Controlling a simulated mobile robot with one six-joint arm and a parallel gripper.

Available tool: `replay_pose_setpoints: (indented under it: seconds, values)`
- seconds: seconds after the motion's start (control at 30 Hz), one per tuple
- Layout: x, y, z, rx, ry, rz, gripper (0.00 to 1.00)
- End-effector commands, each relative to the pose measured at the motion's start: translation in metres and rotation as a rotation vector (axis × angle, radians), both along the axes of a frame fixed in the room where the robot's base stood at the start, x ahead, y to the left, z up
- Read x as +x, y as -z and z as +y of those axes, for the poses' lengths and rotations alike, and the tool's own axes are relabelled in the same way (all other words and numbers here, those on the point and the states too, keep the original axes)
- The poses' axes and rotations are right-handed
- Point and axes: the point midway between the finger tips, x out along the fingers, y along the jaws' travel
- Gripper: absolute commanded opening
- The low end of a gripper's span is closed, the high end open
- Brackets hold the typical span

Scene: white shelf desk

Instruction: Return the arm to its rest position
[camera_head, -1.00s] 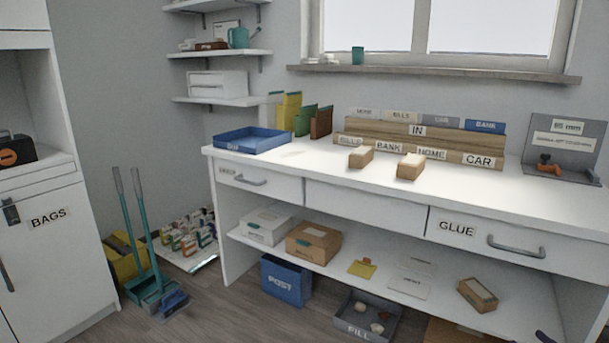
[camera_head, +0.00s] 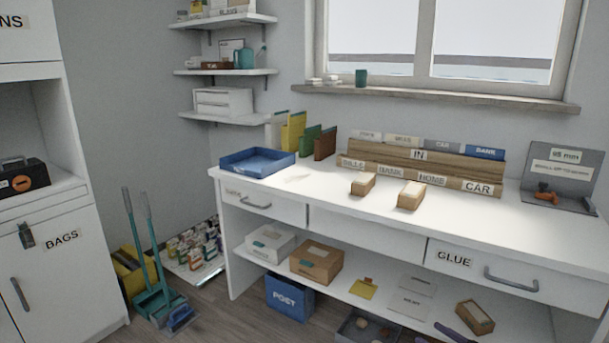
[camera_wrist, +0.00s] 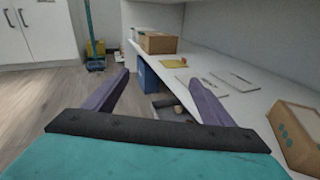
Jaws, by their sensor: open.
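My gripper (camera_wrist: 164,84) shows in the wrist view with its two purple fingers spread apart and nothing between them. It points along the open space under the white desk, beside the lower shelf (camera_wrist: 222,92). In the head view only a purple piece of my gripper (camera_head: 454,333) shows at the bottom edge, in front of the lower shelf. The rest of my arm is out of that view.
The desk (camera_head: 330,205) carries a blue tray (camera_head: 257,162), two wooden blocks and a wooden letter sorter. A small box (camera_head: 475,317) lies on the lower shelf near my gripper. The blue POST bin (camera_head: 289,298) and FILL tray (camera_head: 362,328) stand below. Floor at left is partly clear.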

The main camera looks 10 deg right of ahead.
Motion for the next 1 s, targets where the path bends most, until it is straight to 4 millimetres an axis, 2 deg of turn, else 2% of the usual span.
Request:
replay_pose_setpoints:
  seconds: [0.03, 0.23, 0.47, 0.6, 0.77, 1.0]
  values:
    - [0.005, -0.008, 0.024, -0.001, -0.035, 0.015, 0.77]
    - [0.015, -0.006, 0.108, -0.026, -0.169, 0.080, 0.77]
    - [0.008, -0.001, 0.203, -0.094, -0.336, 0.150, 0.77]
    - [-0.006, 0.003, 0.259, -0.154, -0.448, 0.187, 0.77]
    - [-0.032, 0.008, 0.319, -0.237, -0.585, 0.221, 0.77]
    - [-0.088, 0.014, 0.395, -0.391, -0.815, 0.252, 0.77]
